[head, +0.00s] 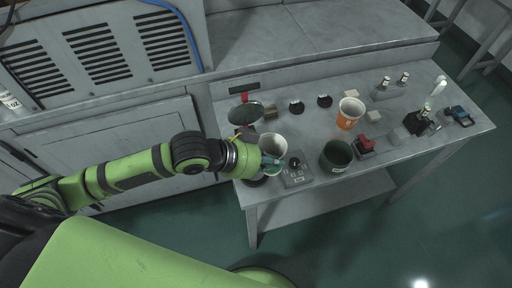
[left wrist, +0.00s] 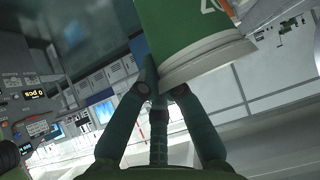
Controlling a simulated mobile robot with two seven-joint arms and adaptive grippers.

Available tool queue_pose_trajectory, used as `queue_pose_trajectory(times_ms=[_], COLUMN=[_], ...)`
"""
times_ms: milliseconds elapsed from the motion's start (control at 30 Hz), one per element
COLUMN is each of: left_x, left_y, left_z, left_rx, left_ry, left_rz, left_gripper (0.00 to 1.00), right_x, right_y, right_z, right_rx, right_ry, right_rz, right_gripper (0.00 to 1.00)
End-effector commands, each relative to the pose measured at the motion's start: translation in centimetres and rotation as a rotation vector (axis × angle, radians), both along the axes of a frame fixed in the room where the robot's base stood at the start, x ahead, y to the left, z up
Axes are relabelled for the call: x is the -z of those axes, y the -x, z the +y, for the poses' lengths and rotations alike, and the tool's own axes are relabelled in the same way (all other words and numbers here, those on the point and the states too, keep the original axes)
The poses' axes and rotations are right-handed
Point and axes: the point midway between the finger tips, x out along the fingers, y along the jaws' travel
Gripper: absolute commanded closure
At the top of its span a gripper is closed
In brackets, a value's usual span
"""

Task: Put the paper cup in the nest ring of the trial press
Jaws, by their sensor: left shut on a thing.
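The paper cup (head: 273,144) is in my left gripper (head: 270,161), above the near left part of the table, with its pale open mouth facing up in the head view. In the left wrist view, its green side (left wrist: 185,30) and pale edge rim lie against the fingers (left wrist: 155,88), which are shut on it. The trial press appears to be the thing with a dark round plate (head: 245,114) and a red part above it, just behind the cup. I cannot make out the nest ring; a dark round edge (head: 256,181) shows below my gripper. My right gripper is not in view.
A grey panel box (head: 295,170) lies right of my gripper, close to a dark green bin (head: 336,156). The table's front edge is close below the gripper.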

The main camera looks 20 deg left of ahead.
Motion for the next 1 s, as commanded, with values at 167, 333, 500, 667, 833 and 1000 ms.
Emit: queue_pose_trajectory(times_ms=[167,333,500,667,833,1000], left_x=[-0.1,0.1,1.0,2.4,4.2,5.9], left_y=[-0.4,-0.4,-0.4,-0.4,-0.4,-0.4], left_z=[3.4,4.4,4.4,4.4,4.4,4.4], left_rx=[0.078,0.095,0.095,0.094,0.094,0.093], left_ry=[-0.069,-0.084,-0.082,-0.082,-0.081,-0.082], left_rz=[0.009,0.013,0.013,0.013,0.013,0.014], left_gripper=[1.0,1.0,1.0,1.0,1.0,1.0], right_x=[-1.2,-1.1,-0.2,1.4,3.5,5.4], right_y=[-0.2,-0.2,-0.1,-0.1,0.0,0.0], right_z=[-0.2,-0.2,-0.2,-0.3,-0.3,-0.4], right_rx=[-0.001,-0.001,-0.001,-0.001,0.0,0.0], right_ry=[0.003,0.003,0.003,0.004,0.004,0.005], right_rz=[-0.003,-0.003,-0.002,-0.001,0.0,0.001], right_gripper=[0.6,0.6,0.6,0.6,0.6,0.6])
